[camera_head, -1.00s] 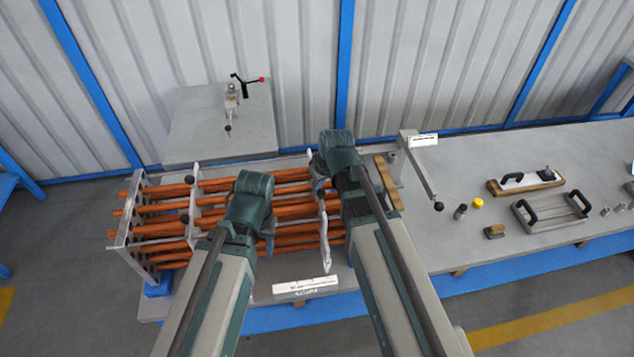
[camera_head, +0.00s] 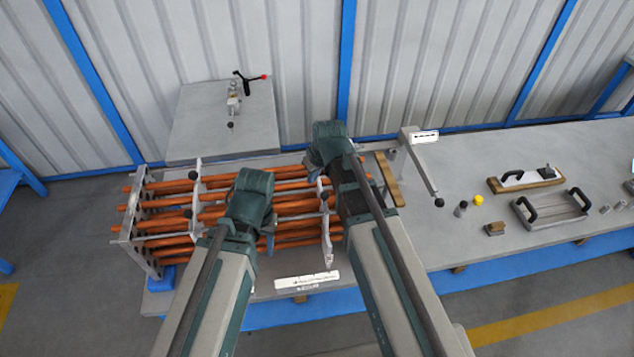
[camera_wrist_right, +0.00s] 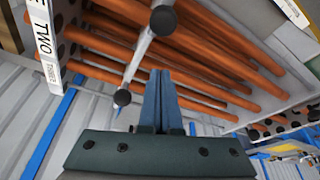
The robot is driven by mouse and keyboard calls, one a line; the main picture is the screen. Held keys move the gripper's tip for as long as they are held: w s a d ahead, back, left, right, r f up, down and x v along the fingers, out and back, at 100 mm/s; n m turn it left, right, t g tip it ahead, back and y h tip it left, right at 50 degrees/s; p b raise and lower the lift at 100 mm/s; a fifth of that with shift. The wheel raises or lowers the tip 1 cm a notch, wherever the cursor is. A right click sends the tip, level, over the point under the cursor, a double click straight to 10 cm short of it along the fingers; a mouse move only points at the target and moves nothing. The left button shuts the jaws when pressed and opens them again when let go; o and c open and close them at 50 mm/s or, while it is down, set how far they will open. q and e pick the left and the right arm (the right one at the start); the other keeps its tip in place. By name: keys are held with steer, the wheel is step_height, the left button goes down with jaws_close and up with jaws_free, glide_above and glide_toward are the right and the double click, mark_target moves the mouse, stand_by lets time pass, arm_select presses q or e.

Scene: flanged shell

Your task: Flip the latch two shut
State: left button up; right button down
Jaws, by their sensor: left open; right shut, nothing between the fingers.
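The flanged shell's bundle of copper-coloured tubes (camera_head: 290,236) lies on the bench between upright plates; its tubes also show in the right wrist view (camera_wrist_right: 215,60). A pale bar (camera_wrist_right: 142,58) with black knobs crosses the tubes there. A white label (camera_wrist_right: 45,40) reading "TWO" is at that view's left edge. My right gripper (camera_wrist_right: 164,78) is shut and empty, its fingertips close to the bar; contact is unclear. In the head view its arm end (camera_head: 328,145) covers its fingers. My left gripper (camera_head: 268,243) is open over the tubes' front, partly hidden by its own wrist.
A post with a swinging arm (camera_head: 420,165) and black knob stands right of the tubes. A toggle clamp (camera_head: 233,100) sits on a raised block behind. A handled tray (camera_head: 550,210) and small parts lie further right. A white sign (camera_head: 308,281) is at the front edge.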

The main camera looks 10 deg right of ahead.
steer(key=p+v, duration=0.7)
steer(key=v, duration=0.2)
steer(key=shift+s+r+p, duration=0.3)
steer(key=shift+d, duration=0.1)
steer(key=s+a+f+g+h+b, duration=0.1)
steer(key=s+a+f+g+b, duration=0.1)
steer(key=s+f+b, duration=0.6)
steer(key=s+a+f+g+h+b, duration=0.1)
steer(key=s+a+f+b, duration=0.2)
steer(key=s+f+b, duration=0.5)
step_height(320, 180, down, 5)
steer(key=b, duration=0.3)
steer(key=shift+a+m+g+h+b, duration=0.3)
steer(key=shift+a+g+h+b, duration=0.05)
steer(key=shift+g+h, duration=0.05)
steer(key=shift+r, duration=0.1)
